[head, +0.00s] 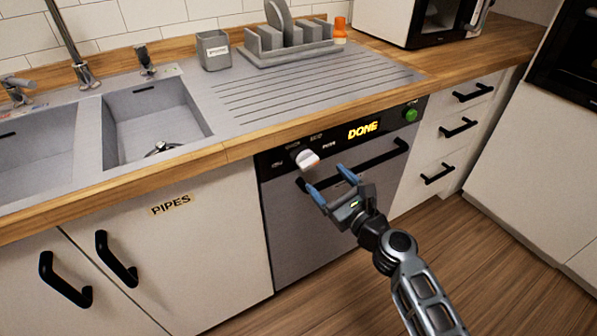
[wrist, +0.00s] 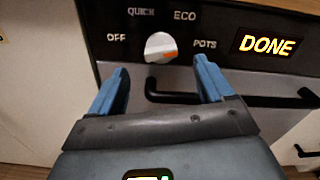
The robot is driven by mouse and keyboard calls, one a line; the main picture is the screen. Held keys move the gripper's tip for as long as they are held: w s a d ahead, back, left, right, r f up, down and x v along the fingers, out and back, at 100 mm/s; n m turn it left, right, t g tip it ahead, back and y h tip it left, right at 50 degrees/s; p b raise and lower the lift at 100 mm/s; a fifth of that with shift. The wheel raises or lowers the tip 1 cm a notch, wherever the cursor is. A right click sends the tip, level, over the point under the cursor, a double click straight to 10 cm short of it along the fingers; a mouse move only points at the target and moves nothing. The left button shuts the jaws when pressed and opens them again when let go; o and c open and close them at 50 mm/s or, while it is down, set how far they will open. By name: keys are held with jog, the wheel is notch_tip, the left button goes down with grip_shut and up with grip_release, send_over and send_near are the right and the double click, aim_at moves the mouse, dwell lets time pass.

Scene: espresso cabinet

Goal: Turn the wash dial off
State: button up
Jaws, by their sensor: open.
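The wash dial (head: 307,160) is a white round knob on the dishwasher's dark control strip, left of a lit yellow "DONE" display (head: 363,130). In the wrist view the dial (wrist: 160,46) has an orange mark on its right side, toward the word POTS. The word OFF is to its left, with QUICK and ECO above. My gripper (head: 328,180) is open and empty, in front of the dishwasher and just below and right of the dial in the head view. In the wrist view its blue fingers (wrist: 161,70) sit either side below the dial, apparently not touching it.
A black dishwasher handle (head: 375,161) runs below the control strip, close to my fingers. A green button (head: 411,115) is at the strip's right end. The wooden counter edge (head: 240,150) overhangs above. Drawers (head: 457,130) stand to the right, and the floor in front is clear.

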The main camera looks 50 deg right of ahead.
aim_at(311, 163)
jog(key=x, duration=0.7)
jog(key=shift+w+p, duration=0.15)
jog(key=shift+p, duration=0.2)
jog(key=shift+c, duration=0.5)
jog(key=c, duration=0.9)
jog(key=shift+c, duration=0.2)
